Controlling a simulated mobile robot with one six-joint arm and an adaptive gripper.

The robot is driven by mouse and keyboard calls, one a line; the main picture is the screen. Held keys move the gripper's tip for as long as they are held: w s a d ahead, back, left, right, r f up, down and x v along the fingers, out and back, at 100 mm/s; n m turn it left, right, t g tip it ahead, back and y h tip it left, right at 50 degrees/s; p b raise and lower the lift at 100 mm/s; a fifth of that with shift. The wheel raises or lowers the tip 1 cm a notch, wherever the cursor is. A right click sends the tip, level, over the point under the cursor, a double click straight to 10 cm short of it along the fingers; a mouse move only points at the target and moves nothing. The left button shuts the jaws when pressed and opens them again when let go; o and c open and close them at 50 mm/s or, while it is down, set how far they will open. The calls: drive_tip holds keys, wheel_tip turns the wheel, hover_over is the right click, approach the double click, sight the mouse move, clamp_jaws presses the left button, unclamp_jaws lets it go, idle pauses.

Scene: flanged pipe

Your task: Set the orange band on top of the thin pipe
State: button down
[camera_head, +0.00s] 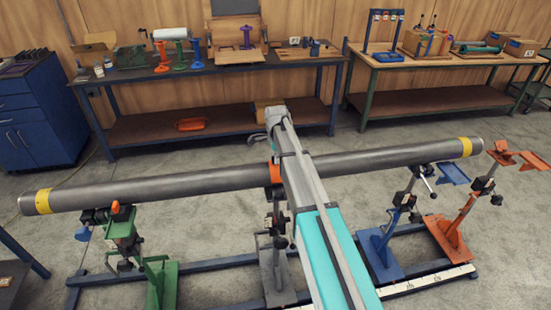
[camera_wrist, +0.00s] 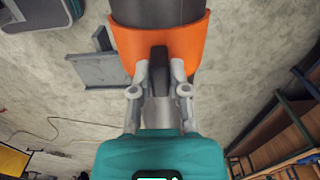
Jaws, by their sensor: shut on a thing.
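The long grey pipe (camera_head: 180,187) lies across several stands in the head view, with a yellow band at each end. The orange band (camera_head: 275,172) shows at the pipe's middle, partly hidden by my arm. In the wrist view, the curved orange band (camera_wrist: 192,48) lies across the dark grey pipe (camera_wrist: 160,10); I cannot tell whether it fully touches. My gripper (camera_wrist: 160,73) is shut on the dark grip tab (camera_wrist: 160,58) of the band. The fingers are hidden in the head view.
A green stand (camera_head: 125,235), a blue stand (camera_head: 385,250) and an orange stand (camera_head: 450,235) rise from the low floor frame. Two workbenches with tools stand along the back wall, and a blue cabinet (camera_head: 38,125) is at the left. Open floor lies between pipe and benches.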

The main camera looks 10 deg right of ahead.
idle(0.8)
drive_tip(key=c, duration=0.5)
unclamp_jaws()
drive_tip(key=shift+c, duration=0.2)
drive_tip(key=shift+r+p, duration=0.25)
drive_tip(key=shift+p, duration=0.05)
drive_tip(key=shift+r+p, duration=3.3)
drive_tip(key=shift+r, duration=0.05)
drive_tip(key=s+f+n+b, duration=0.3)
drive_tip(key=s+n, duration=0.6)
drive_tip(key=s, duration=0.5)
drive_tip(key=s+f+n+b, duration=0.4)
drive_tip(key=s+n, duration=0.5)
drive_tip(key=s, duration=0.6)
